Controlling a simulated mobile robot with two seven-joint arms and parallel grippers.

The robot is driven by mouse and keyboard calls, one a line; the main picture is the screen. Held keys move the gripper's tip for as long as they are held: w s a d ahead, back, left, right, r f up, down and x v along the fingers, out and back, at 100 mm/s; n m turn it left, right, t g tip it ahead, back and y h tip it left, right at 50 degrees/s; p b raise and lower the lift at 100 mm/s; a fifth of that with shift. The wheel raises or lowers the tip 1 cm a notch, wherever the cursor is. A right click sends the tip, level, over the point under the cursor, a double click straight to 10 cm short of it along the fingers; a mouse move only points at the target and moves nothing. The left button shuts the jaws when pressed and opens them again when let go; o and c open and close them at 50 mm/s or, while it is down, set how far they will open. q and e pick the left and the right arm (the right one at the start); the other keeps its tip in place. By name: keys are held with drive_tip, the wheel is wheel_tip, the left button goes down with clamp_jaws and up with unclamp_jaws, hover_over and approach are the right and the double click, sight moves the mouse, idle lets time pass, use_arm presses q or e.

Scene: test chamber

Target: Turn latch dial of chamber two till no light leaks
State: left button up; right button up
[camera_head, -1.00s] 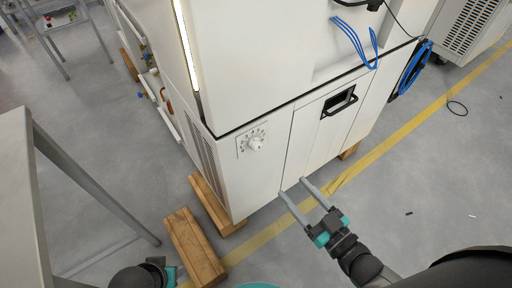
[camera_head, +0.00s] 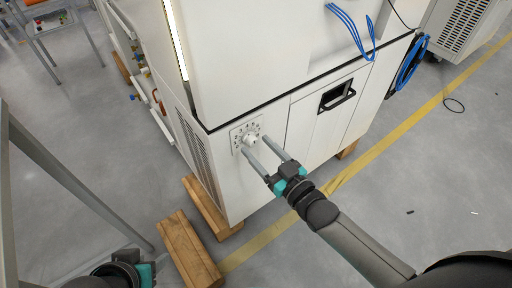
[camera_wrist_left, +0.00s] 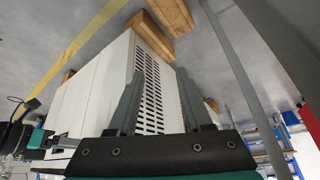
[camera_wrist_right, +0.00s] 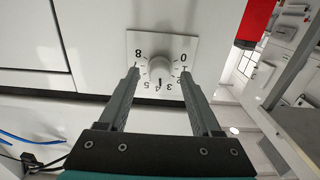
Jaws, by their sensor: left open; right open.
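The white chamber (camera_head: 262,70) has a round white latch dial (camera_head: 251,139) on a numbered plate at the left of its lower front. The dial also shows in the right wrist view (camera_wrist_right: 159,68); a small dark mark on it seems to point toward the 3 and 4. A bright strip of light (camera_head: 176,40) runs down the chamber's upper left edge. My right gripper (camera_head: 256,145) is open, its fingertips on either side of the dial; contact cannot be told. My left gripper (camera_wrist_left: 160,74) is open and empty, low at the left, facing the chamber's vented side.
The chamber stands on wooden blocks (camera_head: 190,248). A grey table frame (camera_head: 75,180) stands at the left. Blue cables (camera_head: 352,32) hang on the upper front. A black handle (camera_head: 338,96) is right of the dial. Floor at the right is mostly clear.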

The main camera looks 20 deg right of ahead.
use_arm(q)
drive_tip(key=shift+w+d+f+t+h, duration=0.15)
drive_tip(key=shift+w+d+t, duration=0.15)
drive_tip(key=shift+w+d, duration=0.15)
drive_tip(key=shift+w+d+f+t+h, duration=0.1)
drive_tip(key=shift+w+d+t+h, duration=0.05)
drive_tip(key=shift+w+d+t, duration=0.2)
use_arm(e)
drive_tip(key=shift+x, duration=0.9)
clamp_jaws()
